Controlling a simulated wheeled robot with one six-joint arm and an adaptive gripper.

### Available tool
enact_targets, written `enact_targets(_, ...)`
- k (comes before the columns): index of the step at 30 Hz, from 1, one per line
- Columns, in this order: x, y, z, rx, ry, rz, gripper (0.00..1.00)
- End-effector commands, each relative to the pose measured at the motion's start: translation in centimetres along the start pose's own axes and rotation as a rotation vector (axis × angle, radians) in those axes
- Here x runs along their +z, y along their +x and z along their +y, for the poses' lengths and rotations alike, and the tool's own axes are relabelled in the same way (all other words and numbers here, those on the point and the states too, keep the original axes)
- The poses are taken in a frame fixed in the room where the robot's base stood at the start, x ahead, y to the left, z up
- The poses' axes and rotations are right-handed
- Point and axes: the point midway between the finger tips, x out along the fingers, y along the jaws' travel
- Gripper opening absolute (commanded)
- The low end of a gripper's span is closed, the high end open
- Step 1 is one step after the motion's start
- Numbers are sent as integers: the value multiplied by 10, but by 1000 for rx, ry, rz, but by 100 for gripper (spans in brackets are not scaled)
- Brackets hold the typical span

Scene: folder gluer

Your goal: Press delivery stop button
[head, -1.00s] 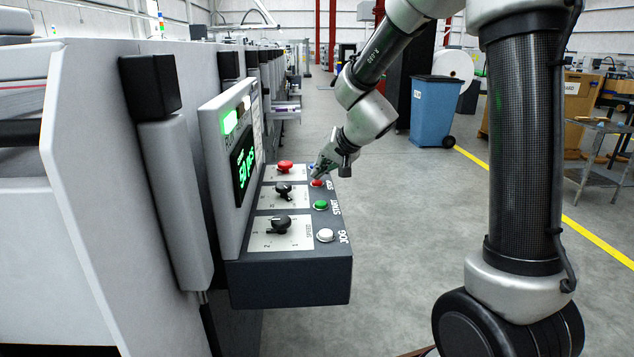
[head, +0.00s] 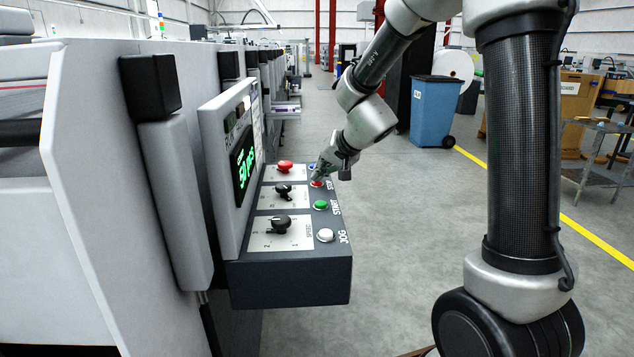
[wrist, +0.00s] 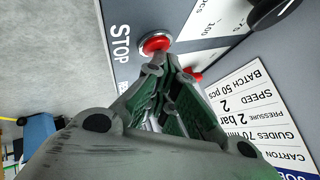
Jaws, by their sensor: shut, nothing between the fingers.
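The red stop button (head: 316,183) is on the sloped top of the dark control box (head: 290,277). In the wrist view the red button (wrist: 155,43) has a pale ring and the white word STOP beside it. My gripper (head: 322,174) is shut and empty, its fingertips right at this button. In the wrist view my fingertips (wrist: 158,66) overlap the button's near edge and appear to touch it; the exact contact is hidden. The display panel (head: 243,168) shows green digits, and its indicator lamps (head: 230,122) look dark.
A green button (head: 320,205) and a white JOG button (head: 325,235) sit nearer on the box. Black knobs (head: 279,224) and a red mushroom button (head: 285,165) are to the left. A blue bin (head: 433,110) stands behind on open grey floor.

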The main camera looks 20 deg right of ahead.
Motion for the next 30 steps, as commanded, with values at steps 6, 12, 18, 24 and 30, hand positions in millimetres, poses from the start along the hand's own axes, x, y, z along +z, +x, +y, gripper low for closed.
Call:
enact_targets(6,2,2,1,1,1,-2,0)
enact_targets(12,2,2,1,1,1,-2,0)
enact_targets(18,-2,-4,-3,0,0,-2,0)
enact_targets(24,-8,-11,-8,0,-1,-1,0)
enact_targets(30,-8,-12,-8,0,1,-1,0)
